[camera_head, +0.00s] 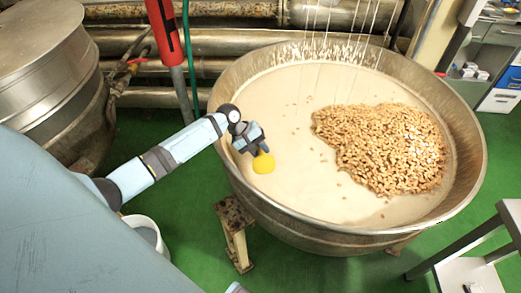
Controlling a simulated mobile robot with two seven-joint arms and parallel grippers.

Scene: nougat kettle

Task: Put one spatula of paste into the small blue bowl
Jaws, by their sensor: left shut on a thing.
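A wide metal kettle (300,222) holds pale beige paste (275,95), with a heap of nuts (385,148) on its right side. My left gripper (252,143) is over the left part of the kettle, inside its rim. It is shut on a yellow spatula (263,163), whose yellow end hangs down at the paste. I cannot tell whether the spatula touches the paste or carries any. I do not see a small blue bowl in this view. My right gripper is not in view.
A large metal vessel (50,85) stands at the left. A white bucket (148,228) is on the green floor (195,225). Thick pipes (180,45) run behind the kettle. A red post (165,30) stands at the back. A grey metal stand (470,245) is at the lower right.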

